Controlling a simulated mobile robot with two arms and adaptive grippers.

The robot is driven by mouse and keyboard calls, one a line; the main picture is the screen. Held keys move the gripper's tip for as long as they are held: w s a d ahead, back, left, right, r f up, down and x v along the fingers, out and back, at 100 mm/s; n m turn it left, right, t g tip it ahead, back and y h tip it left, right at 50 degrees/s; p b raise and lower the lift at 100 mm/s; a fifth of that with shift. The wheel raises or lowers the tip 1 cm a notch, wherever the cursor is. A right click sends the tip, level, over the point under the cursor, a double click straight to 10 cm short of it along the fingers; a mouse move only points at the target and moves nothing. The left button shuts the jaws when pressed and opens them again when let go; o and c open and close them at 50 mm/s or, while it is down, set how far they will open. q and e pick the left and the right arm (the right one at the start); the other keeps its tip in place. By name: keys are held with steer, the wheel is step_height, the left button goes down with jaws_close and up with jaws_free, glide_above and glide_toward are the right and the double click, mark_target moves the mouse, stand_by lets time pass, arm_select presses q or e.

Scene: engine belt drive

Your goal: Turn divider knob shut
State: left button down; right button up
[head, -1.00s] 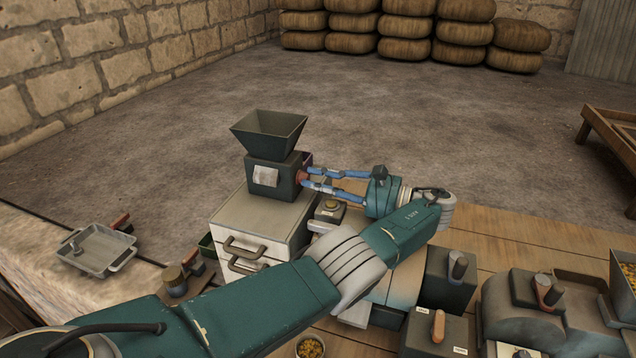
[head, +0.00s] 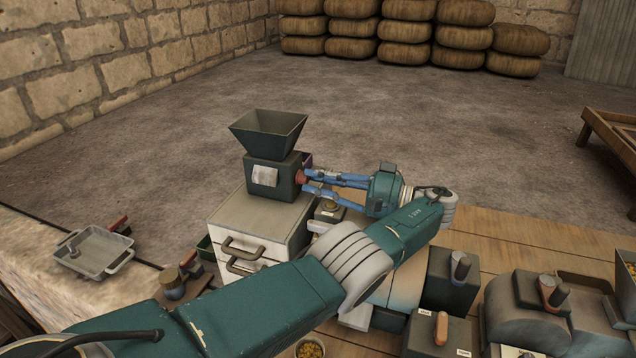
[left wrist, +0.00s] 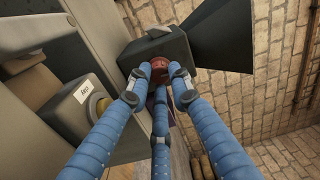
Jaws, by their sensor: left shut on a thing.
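The divider is a dark green box with a flared hopper (head: 268,130) on top, standing on a pale cabinet with drawers. A red knob (head: 301,177) sticks out of the right side of its box. My left gripper (head: 308,182) reaches it from the right, and its blue fingers are closed around the knob. In the left wrist view the knob (left wrist: 159,66) sits between the fingertips (left wrist: 158,76), partly covered by them. The dark box (left wrist: 150,45) and hopper are just behind it. My right gripper is not in view.
The cabinet (head: 230,212) has metal handles on its front. A grey tray (head: 92,250) lies at the left. Dark machines (head: 530,310) fill the right of the bench.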

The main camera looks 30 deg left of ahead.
arm_select(q)
steer(key=shift+w+r+n, duration=0.1)
steer(key=shift+r+n, duration=0.05)
steer(key=shift+n, duration=0.35)
steer(key=c, duration=1.8)
jaws_free()
steer(key=shift+a, duration=0.1)
steer(key=shift+c, duration=0.2)
steer(key=shift+a, duration=0.1)
step_height(320, 180, up, 10)
steer(key=shift+f, duration=0.1)
